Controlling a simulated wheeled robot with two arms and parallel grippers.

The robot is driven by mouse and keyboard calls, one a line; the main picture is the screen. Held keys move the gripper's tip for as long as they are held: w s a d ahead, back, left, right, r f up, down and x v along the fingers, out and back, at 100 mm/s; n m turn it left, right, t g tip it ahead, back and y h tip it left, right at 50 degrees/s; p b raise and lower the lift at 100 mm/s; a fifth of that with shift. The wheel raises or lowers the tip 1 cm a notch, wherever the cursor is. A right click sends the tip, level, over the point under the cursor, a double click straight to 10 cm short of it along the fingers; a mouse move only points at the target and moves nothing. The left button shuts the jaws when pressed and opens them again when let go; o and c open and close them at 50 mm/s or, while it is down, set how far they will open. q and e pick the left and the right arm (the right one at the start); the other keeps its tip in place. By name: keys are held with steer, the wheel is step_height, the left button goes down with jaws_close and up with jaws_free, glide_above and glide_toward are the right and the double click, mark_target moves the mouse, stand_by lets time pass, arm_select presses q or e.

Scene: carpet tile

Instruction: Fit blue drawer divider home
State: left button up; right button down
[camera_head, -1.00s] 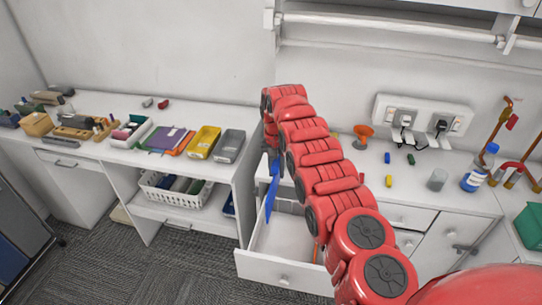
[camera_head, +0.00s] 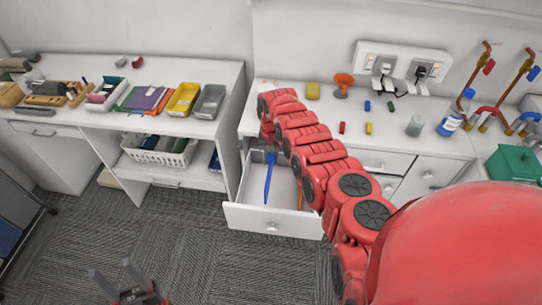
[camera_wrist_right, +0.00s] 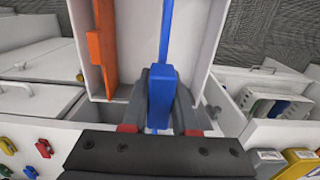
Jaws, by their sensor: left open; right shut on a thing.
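The blue drawer divider (camera_head: 268,180) is a long thin strip, held in the open white drawer (camera_head: 250,217). My right gripper (camera_wrist_right: 162,90) is shut on its thicker near end in the right wrist view, with one dark finger on each side. The divider (camera_wrist_right: 166,28) runs away from the fingers along the drawer. Whether its lower edge touches the drawer floor cannot be told. In the head view my right arm hides part of the drawer. My left gripper (camera_head: 130,280) is open and empty, low over the carpet at the bottom left.
An orange divider (camera_wrist_right: 101,45) stands in the drawer beside the blue one. The counter above holds an orange funnel (camera_head: 343,82), a yellow block (camera_head: 313,91) and small coloured pieces. A white basket (camera_head: 158,153) sits on the shelf at left. Carpet before the drawer is clear.

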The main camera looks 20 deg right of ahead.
steer(key=shift+f+b, duration=2.75)
steer(key=shift+f, duration=0.15)
steer(key=shift+f+b, duration=4.05)
steer(key=shift+f, duration=0.3)
steer(key=c, duration=0.6)
jaws_free()
steer(key=shift+r, duration=0.1)
